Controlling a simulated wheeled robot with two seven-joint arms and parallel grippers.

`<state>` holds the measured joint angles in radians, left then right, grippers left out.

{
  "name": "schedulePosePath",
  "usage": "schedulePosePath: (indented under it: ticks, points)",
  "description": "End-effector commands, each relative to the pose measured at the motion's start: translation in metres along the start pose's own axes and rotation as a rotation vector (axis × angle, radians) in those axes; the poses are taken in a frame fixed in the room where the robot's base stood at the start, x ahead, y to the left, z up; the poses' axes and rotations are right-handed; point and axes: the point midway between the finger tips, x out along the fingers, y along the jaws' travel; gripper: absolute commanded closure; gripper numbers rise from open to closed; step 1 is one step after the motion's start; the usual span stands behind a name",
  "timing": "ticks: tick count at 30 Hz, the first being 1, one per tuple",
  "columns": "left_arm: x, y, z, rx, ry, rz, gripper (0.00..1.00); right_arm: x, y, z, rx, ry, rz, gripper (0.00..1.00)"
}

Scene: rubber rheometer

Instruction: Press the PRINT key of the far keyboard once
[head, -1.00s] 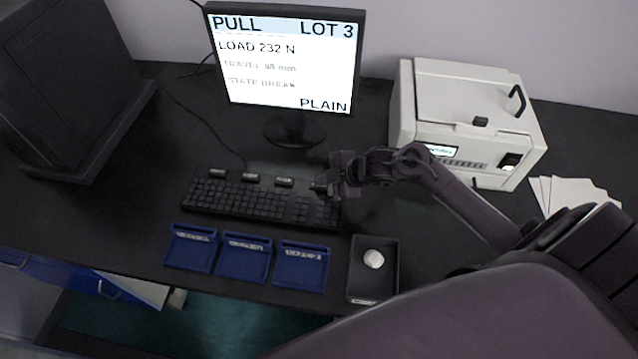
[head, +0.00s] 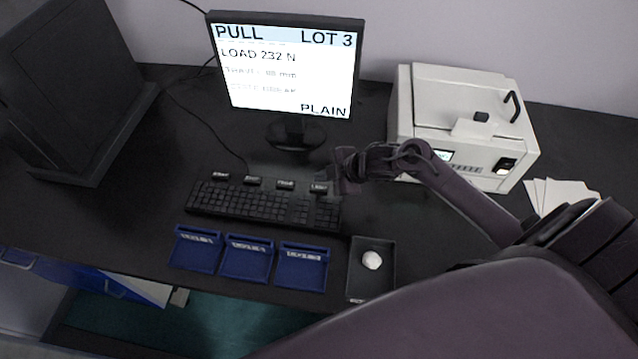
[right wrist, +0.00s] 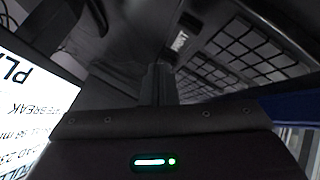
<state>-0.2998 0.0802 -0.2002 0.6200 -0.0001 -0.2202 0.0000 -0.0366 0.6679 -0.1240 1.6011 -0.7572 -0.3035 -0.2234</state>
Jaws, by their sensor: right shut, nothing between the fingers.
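The black keyboard (head: 250,204) lies on the desk in front of the monitor. Several raised keys with pale labels stand along its back edge; the labels are too small to read surely. My left gripper is not in view.
The monitor (head: 285,70) stands behind the keyboard. Blue trays (head: 245,262) and a black tray (head: 357,285) with a white lump (head: 372,260) lie in front. White sheets (head: 562,196) lie right.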

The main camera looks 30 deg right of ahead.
Motion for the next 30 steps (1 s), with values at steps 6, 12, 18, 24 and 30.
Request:
schedulePosePath:
  ticks: [6,12,18,24,30]
  points:
    - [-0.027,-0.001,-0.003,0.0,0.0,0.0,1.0,-0.02,0.015,-0.014,0.0,0.0,0.0,1.0]
    - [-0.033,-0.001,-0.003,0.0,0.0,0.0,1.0,-0.025,0.018,-0.018,0.0,0.0,0.0,1.0]
    - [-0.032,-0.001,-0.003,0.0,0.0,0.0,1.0,-0.024,0.017,-0.017,-0.001,0.0,0.0,1.0]
    - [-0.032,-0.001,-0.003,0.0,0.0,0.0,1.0,-0.024,0.017,-0.017,0.0,0.0,0.0,1.0]
    - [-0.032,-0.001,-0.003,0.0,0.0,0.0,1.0,-0.024,0.017,-0.017,0.0,0.0,0.0,1.0]
